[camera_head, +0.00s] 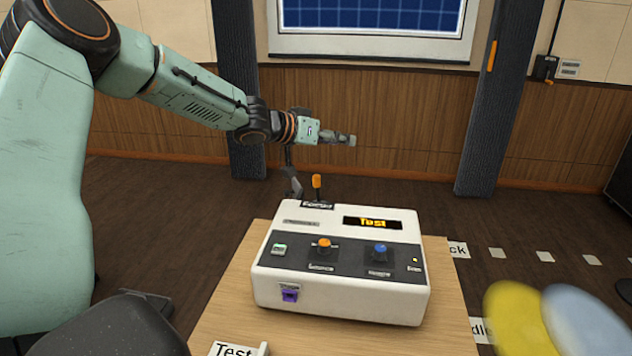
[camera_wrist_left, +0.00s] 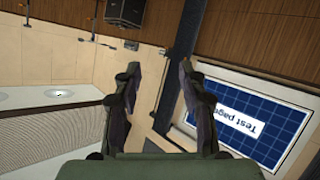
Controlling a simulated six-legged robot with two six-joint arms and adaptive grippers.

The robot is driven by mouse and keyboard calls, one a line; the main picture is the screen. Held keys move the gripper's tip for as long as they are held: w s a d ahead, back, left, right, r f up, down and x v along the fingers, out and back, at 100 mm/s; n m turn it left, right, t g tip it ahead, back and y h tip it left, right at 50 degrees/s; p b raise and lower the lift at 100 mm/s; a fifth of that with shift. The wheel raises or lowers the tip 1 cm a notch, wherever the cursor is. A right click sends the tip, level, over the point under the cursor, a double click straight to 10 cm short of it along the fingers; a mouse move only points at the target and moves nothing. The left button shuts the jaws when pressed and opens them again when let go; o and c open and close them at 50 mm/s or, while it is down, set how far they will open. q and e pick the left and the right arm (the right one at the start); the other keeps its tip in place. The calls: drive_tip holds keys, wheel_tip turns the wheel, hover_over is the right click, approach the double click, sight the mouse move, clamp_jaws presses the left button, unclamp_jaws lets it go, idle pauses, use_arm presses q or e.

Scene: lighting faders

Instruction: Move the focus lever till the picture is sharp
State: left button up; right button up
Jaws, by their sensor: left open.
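A white control box (camera_head: 340,303) stands on a wooden table. An orange-tipped lever (camera_head: 317,182) stands up at its back edge, behind a small label too blurred to read surely. My left gripper (camera_head: 324,165) is open and empty, above and behind the box, close to the lever. One finger points right and one hangs down just left of the lever; I see no clear contact. The wrist view shows both fingers apart with nothing between them (camera_wrist_left: 160,70). The projected picture (camera_wrist_left: 246,116) reads "Test page" on a blue grid there; the head view shows only its lower part (camera_head: 372,15).
Blurred yellow and pale blue shapes (camera_head: 515,318) fill the lower right.

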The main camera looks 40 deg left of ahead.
use_arm(q)
wheel_tip(320, 180, up, 4)
drive_tip(key=w+d+f+n+t+y+b, duration=0.1)
drive_tip(key=w+d+n+t, duration=0.1)
drive_tip(key=w+n, duration=0.1)
drive_tip(key=n+g+y+b, duration=0.3)
drive_tip(key=n+g+y, duration=0.3)
drive_tip(key=g+y, duration=0.25)
approach(316, 176)
drive_tip(key=shift+x, duration=1.55)
drive_tip(key=shift+t, duration=0.25)
drive_tip(key=b+x, duration=0.2)
drive_tip(key=x, duration=0.5)
drive_tip(key=shift+a+f, duration=0.15)
drive_tip(key=shift+f, duration=0.05)
